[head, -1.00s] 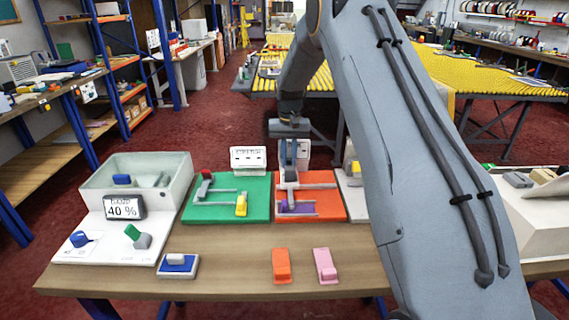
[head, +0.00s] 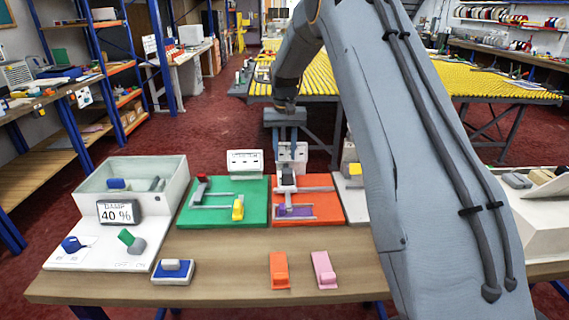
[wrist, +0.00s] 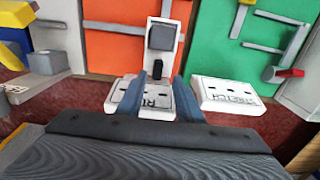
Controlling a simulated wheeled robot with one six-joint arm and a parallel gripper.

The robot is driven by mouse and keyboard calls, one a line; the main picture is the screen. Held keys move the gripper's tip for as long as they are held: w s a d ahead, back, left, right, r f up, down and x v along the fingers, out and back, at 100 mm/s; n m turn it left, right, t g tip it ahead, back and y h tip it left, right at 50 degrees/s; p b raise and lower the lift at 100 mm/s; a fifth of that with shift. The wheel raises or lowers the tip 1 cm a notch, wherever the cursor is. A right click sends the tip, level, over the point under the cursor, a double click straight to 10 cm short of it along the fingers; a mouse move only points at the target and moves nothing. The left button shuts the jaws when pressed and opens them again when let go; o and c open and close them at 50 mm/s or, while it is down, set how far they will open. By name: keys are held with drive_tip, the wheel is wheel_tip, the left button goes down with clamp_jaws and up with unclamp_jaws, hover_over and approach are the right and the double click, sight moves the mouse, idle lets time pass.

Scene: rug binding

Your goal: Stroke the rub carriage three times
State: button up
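The orange board (head: 325,212) lies on the table with grey rails on it. A white and dark carriage (head: 287,180), apparently the rub carriage, stands at its back left. In the wrist view the carriage is a white piece with a dark square block (wrist: 161,37). My gripper (head: 287,147) hangs above and behind the carriage, apart from it. In the wrist view its two blue fingers (wrist: 160,82) are spread with a gap between them, and no object is clearly held. A white label stand (wrist: 158,102) starting with "RU" shows beyond and between the fingers.
A green board (head: 222,213) with a yellow block (head: 238,208) and a red knob lies to the left, with a "STRETCH" stand (wrist: 228,94) behind it. A display (head: 119,212) reads 40 %. Orange (head: 279,270) and pink (head: 324,270) blocks lie in front.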

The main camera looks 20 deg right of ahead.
wheel_tip(320, 180, up, 3)
drive_tip(key=shift+b, duration=0.35)
drive_tip(key=shift+r, duration=0.15)
